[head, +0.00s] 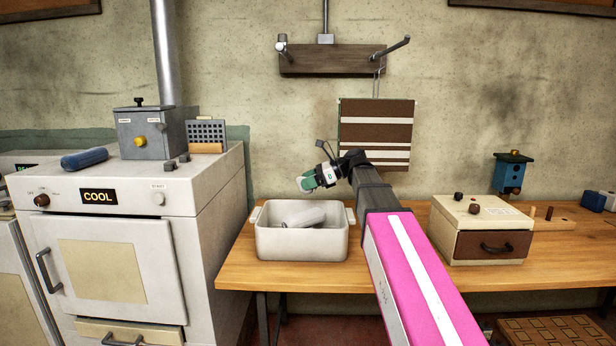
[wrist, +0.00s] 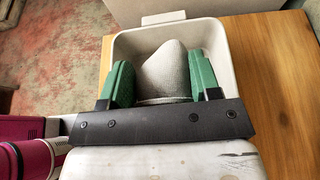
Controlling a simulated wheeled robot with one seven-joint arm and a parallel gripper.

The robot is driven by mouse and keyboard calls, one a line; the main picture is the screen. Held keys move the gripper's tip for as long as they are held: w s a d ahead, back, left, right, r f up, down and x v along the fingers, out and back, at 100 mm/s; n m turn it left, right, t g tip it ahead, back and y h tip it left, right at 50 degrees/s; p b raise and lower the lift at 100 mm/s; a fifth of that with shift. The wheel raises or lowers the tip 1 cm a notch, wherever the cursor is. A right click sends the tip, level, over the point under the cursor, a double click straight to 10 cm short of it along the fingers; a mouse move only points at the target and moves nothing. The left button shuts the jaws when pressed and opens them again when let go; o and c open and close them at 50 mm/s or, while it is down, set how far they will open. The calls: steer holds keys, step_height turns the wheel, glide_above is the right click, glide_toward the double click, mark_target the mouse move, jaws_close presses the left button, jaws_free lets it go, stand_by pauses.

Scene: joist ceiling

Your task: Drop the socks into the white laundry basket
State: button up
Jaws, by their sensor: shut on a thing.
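The white laundry basket (head: 301,245) stands on the wooden table, with a pale grey-white sock (head: 303,217) lying inside it. My gripper (head: 307,183) is above the basket, apart from its rim. In the wrist view, its green fingers (wrist: 162,80) are closed on the sides of a pale knitted sock (wrist: 168,73). The basket (wrist: 214,40) lies beyond and below the held sock in that view. The held sock hides much of the basket's inside, and only a little of it shows at my fingertips in the head view.
A white oven (head: 195,200) stands left of the table, with a blue cylinder (head: 84,158) and a grey box (head: 148,133) on top. Bare tabletop (head: 240,268) surrounds the basket.

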mark_target(309, 191)
steer(key=shift+f, duration=1.9)
steer(key=o, duration=1)
steer(key=shift+d, duration=0.15)
steer(key=v, duration=1)
steer(key=shift+d+r, duration=0.1)
steer(key=shift+d, duration=0.15)
